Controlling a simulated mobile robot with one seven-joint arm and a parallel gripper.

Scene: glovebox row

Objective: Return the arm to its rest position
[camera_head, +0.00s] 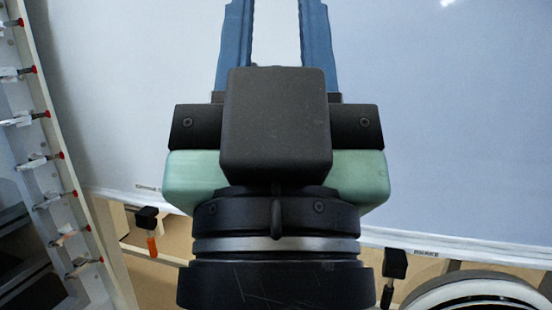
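My gripper (277,30) fills the middle of the head camera view and points toward the top of the picture. Its two blue fingers stand well apart, with a pale surface showing between them and nothing held in the visible part. The fingertips are cut off by the top edge. The black wrist and the body with green sides show below the fingers.
A broad pale grey-white panel (450,130) lies beyond my gripper on both sides. A white rack with red-tipped pegs (42,160) runs down the left side. A small black fitting with an orange end (152,245) is at lower left, and another black fitting (395,263) is at lower right. A round, light-rimmed thing (480,290) is at the bottom right corner.

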